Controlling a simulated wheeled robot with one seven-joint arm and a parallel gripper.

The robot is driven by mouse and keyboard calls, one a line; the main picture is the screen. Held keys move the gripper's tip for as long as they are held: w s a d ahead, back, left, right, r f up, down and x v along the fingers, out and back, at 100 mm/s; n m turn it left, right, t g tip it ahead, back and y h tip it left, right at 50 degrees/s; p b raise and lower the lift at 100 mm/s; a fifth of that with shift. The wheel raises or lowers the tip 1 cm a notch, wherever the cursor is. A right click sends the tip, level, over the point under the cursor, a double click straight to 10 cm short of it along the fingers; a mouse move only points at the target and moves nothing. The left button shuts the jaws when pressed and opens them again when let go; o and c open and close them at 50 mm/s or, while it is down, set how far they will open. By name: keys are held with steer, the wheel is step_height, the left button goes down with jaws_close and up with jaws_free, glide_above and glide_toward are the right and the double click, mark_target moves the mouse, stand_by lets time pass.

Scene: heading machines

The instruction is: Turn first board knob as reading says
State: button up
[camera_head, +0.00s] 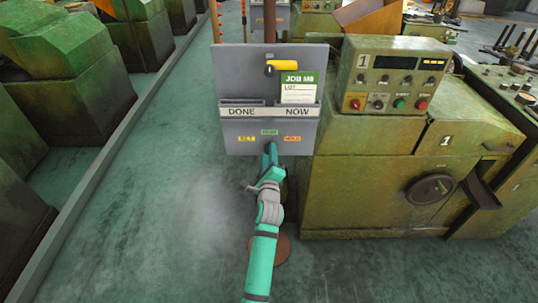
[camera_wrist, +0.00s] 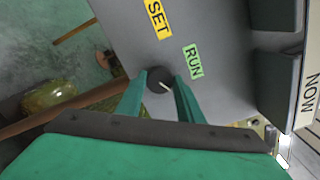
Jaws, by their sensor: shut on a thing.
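The grey board (camera_head: 232,82) stands upright beside a machine. Its dark round knob (camera_wrist: 155,84) shows in the wrist view between the two green fingers of my gripper (camera_wrist: 162,80), which is shut on it. The knob's white mark points to the lower right there, on the side of the green RUN label (camera_wrist: 193,61) away from the yellow SET label (camera_wrist: 157,18). In the head view my gripper (camera_head: 270,150) covers the knob. SET is on the left, RUN (camera_head: 269,132) at top centre, and an orange label (camera_head: 292,139), too small to read surely, on the right.
A job card (camera_head: 298,88) is in the NOW pocket; the DONE pocket (camera_head: 242,112) looks empty. A yellow-handled thing (camera_head: 282,67) is above. The green machine marked 1 (camera_head: 375,140) stands close on the right. Open floor (camera_head: 150,190) lies to the left.

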steer(key=o, duration=1.1)
steer(key=shift+c, duration=0.2)
steer(key=s, duration=1)
steer(key=shift+s, duration=0.4)
steer(key=s+d+f+n, duration=0.25)
steer(key=s+n, duration=0.25)
steer(key=s, duration=0.3)
steer(key=s+d+f+n+g, duration=0.15)
steer(key=s+f+n, duration=0.25)
steer(key=s, duration=0.4)
steer(key=s+d+f+n+t, duration=0.1)
steer(key=s+d+f+n, duration=0.15)
steer(key=s+n, duration=0.4)
steer(key=s+a+r+n+g, duration=0.1)
steer(key=s+a+n, duration=0.2)
steer(key=s, duration=1)
steer(key=s+a+r+n+g, duration=0.1)
steer(key=s+a+n, duration=0.2)
steer(key=s, duration=1)
steer(key=n, duration=0.2)
steer(key=shift+s+a+r+n, duration=0.15)
steer(key=shift+s+n, duration=0.2)
steer(key=shift+s, duration=0.05)
